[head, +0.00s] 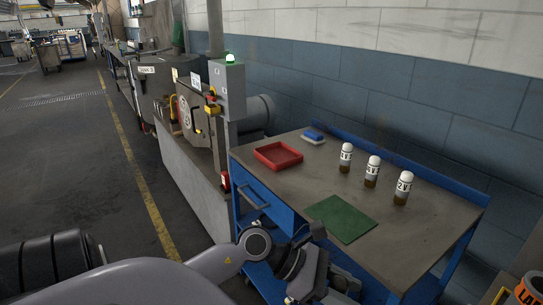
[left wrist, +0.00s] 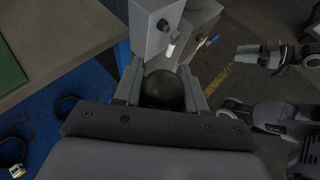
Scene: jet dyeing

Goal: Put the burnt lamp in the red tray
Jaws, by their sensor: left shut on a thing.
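The red tray (head: 278,155) lies empty on the grey table top, near its back left. My left gripper (head: 308,280) is low in front of the table's near edge, with the arm reaching in from the left. In the left wrist view its two fingers (left wrist: 160,92) are shut on a dark, rounded thing (left wrist: 162,88), which I take to be the burnt lamp. The lamp is hidden in the head view. My right gripper (left wrist: 256,56) shows at the upper right of the left wrist view, apart from everything, its fingers seemingly apart and empty.
On the table (head: 285,190) are a green mat (head: 341,218), several labelled brown bottles (head: 371,172) and a blue-and-white block (head: 314,137). A grey post box with a lit green lamp (head: 230,58) stands behind left. Cables lie on the blue lower shelf (left wrist: 85,95).

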